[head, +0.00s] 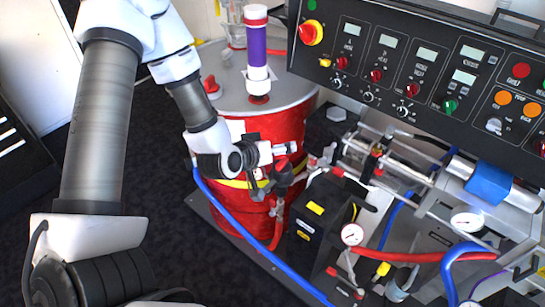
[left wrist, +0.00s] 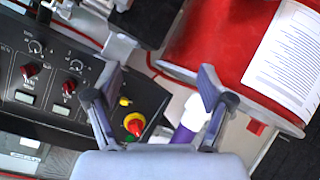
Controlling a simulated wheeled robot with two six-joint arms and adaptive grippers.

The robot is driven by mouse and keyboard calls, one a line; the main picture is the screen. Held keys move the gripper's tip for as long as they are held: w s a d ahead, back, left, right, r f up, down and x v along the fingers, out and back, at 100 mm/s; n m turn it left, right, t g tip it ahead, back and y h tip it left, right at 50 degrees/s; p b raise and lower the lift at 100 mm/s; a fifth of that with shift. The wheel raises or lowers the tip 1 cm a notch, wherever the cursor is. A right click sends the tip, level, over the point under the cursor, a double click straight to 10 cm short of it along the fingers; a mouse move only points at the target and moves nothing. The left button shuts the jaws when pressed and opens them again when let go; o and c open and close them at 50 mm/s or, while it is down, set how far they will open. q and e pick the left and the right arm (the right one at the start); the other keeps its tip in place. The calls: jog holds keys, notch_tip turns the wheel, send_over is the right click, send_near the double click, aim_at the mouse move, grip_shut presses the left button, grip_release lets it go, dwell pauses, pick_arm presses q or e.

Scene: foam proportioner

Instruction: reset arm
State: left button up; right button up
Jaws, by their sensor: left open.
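My left arm reaches in from the left of the head view. My right gripper is in neither view.
The black control panel (head: 425,75) with knobs and displays stands at the upper right. A purple and white cylinder (head: 257,45) rises from the drum's lid. Pumps, gauges and a blue hose (head: 240,232) crowd the right and below. Dark floor (head: 160,195) is clear left of the drum.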

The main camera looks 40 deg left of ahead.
pick_arm(q)
jog(key=shift+s+d+f+g, duration=0.15)
jog(key=shift+s+f, duration=0.1)
jog(key=shift+f, duration=0.15)
jog(key=shift+s+d+f+g, duration=0.1)
jog(key=shift+s+f+g, duration=0.05)
jog(key=shift+s+f, duration=0.15)
jog(key=shift+w, duration=0.1)
jog(key=s+d+f+m+g, duration=0.3)
jog(key=s+d+f+g, duration=0.1)
jog(key=s+f, duration=0.75)
jog(key=s+d+f+m+g, duration=0.2)
jog(key=s+f+g, duration=0.5)
jog(key=s, duration=0.6)
notch_tip(320, 180, down, 3)
jog(key=shift+r, duration=0.15)
jog(key=shift+d, duration=0.15)
